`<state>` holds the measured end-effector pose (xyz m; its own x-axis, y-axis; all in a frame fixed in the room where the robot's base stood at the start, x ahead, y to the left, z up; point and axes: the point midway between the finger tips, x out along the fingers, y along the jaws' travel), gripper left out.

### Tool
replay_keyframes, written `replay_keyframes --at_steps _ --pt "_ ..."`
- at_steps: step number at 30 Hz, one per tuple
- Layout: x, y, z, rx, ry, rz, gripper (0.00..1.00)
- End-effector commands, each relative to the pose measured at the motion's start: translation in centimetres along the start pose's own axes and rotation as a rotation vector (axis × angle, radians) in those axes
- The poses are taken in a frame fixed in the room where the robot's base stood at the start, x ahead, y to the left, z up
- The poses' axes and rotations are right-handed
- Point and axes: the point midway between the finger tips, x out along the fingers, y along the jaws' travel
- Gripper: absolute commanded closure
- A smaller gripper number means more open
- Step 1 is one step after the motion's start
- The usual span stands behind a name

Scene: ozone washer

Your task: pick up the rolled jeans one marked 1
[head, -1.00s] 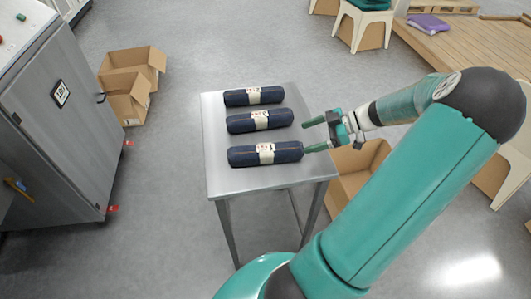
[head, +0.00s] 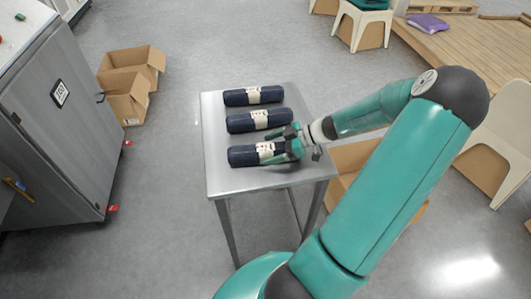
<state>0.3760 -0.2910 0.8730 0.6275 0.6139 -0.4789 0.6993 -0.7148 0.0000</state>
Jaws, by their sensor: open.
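Three dark blue rolled jeans with pale paper bands lie in a row on a small metal table (head: 225,180). The far roll (head: 236,98), the middle roll (head: 240,123) and the near roll (head: 242,156) are roughly parallel. The marks on their bands are too small to read, so I cannot tell which is marked 1. My gripper (head: 270,146) is open at the right half of the near roll, with its fingers at the band and hiding the roll's right end. I cannot tell whether the fingers touch it.
A grey metal cabinet (head: 60,130) stands at the left, with open cardboard boxes (head: 128,95) beyond it. Another open box (head: 345,160) sits on the floor right of the table. The table's left side and front strip are bare.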

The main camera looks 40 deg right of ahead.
Motion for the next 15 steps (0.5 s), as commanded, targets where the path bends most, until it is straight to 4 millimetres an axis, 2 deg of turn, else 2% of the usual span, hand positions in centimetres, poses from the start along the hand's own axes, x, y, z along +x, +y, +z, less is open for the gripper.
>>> replay_keyframes --at_steps 6,15 --pt "0.08 0.02 -0.01 0.000 0.000 0.001 0.16" --pt "0.05 0.02 -0.01 0.000 -0.001 0.001 0.75"
